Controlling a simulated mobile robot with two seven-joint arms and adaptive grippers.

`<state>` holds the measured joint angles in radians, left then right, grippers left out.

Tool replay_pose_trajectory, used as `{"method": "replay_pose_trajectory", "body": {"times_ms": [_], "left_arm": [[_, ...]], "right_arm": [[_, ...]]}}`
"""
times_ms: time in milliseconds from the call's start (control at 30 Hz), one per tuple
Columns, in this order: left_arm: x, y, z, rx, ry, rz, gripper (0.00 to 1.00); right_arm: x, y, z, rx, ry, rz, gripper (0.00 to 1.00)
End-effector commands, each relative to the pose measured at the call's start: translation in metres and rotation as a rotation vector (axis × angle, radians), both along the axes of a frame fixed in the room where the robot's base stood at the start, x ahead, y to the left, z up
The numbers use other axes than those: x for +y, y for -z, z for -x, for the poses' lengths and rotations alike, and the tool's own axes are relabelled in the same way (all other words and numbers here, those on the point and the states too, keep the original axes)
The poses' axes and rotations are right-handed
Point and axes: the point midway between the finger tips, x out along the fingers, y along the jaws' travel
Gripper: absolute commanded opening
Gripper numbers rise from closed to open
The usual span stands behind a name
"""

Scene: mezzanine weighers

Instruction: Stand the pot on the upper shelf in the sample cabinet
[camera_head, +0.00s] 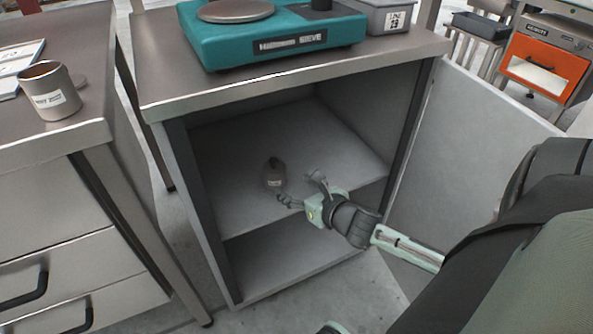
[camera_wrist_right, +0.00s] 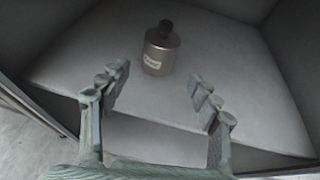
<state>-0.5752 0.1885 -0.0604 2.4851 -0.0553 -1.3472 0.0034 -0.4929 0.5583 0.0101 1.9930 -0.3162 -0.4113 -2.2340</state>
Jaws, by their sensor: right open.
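My right gripper (camera_head: 300,188) is inside the cabinet over the front of the shelf, open and empty. Its spread fingers also show in the right wrist view (camera_wrist_right: 160,88), apart from the pot. My left gripper is not in view.
The cabinet door (camera_head: 470,150) stands open at the right, beside my right arm. A teal scale (camera_head: 270,38) and a grey bin (camera_head: 385,15) sit on the cabinet top. A metal cup (camera_head: 50,90) stands on the left bench. The lower compartment (camera_head: 285,262) looks empty.

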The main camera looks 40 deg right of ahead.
Motion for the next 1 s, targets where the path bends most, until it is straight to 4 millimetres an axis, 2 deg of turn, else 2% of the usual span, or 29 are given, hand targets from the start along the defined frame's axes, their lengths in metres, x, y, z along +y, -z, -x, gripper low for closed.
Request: {"method": "replay_pose_trajectory", "body": {"times_ms": [133,233,400,500,600,700,800,1000], "left_arm": [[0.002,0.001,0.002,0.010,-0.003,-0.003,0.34],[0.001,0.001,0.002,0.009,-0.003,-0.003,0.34],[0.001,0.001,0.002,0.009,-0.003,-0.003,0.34],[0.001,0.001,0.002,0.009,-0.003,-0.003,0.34],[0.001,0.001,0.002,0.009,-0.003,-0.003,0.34],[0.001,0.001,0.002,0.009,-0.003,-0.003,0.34],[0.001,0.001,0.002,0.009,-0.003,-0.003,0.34],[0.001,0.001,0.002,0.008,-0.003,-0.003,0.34]], "right_arm": [[0.010,0.001,0.009,0.011,0.127,-0.223,0.63],[0.024,0.002,0.024,0.024,0.328,-0.548,0.63],[0.057,0.003,0.061,0.027,0.795,-1.204,0.63],[0.078,0.001,0.086,0.008,1.093,-1.552,0.63],[0.097,-0.003,0.109,-0.027,1.372,-1.826,0.63],[0.112,-0.007,0.127,-0.068,1.598,-2.012,0.63],[0.121,-0.010,0.139,-0.105,1.749,-2.117,0.63],[0.126,-0.011,0.146,-0.131,1.838,-2.171,0.63]]}}
